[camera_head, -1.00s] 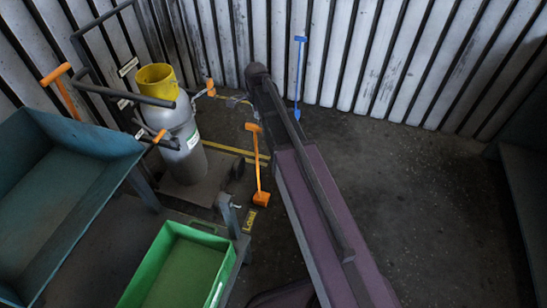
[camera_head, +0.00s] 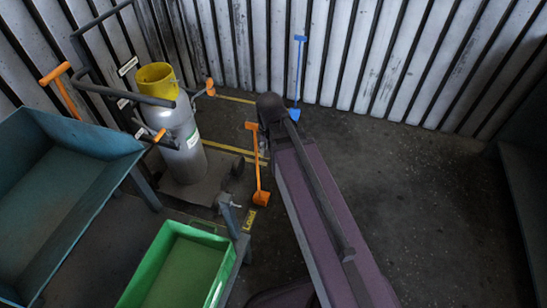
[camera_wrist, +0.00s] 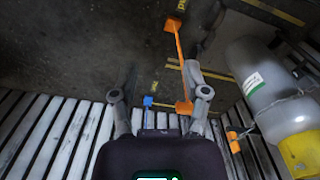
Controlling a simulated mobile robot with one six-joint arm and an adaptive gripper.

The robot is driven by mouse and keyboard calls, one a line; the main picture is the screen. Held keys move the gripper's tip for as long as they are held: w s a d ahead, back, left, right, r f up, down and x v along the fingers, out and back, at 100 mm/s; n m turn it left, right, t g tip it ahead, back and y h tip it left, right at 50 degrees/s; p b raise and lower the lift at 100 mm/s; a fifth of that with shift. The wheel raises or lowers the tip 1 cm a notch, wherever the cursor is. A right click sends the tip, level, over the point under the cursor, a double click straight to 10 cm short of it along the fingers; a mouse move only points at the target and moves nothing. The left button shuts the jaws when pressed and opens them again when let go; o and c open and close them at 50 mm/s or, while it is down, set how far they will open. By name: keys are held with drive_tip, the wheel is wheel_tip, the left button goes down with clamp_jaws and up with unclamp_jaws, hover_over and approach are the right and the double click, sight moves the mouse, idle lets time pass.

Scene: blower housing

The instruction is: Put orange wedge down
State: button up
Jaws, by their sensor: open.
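The orange wedge (camera_head: 257,170) is a thin orange rod with a crosspiece at one end and a small block at the other. In the head view its block rests on the floor beside a yellow label, left of my arm. In the wrist view the orange wedge (camera_wrist: 180,50) runs from its block at the top to its crosspiece near my right finger. My gripper (camera_wrist: 162,78) is open, its fingers spread wide, with the rod's crosspiece end showing between them near the right finger. I cannot tell whether they touch. My arm hides the gripper in the head view.
A grey cylinder with a yellow collar (camera_head: 183,135) stands on a cart at left. A blue rod tool (camera_head: 299,75) leans near the ribbed wall (camera_head: 400,70). A green tray (camera_head: 227,262) and a blue-grey bin (camera_head: 120,165) are at lower left. Floor at right (camera_head: 430,200) is clear.

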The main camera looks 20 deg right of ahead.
drive_tip(key=shift+s+n, duration=1.6)
drive_tip(key=shift+s, duration=0.15)
drive_tip(key=shift+r, duration=0.15)
wheel_tip(320, 180, up, 16)
drive_tip(key=p, duration=1.6)
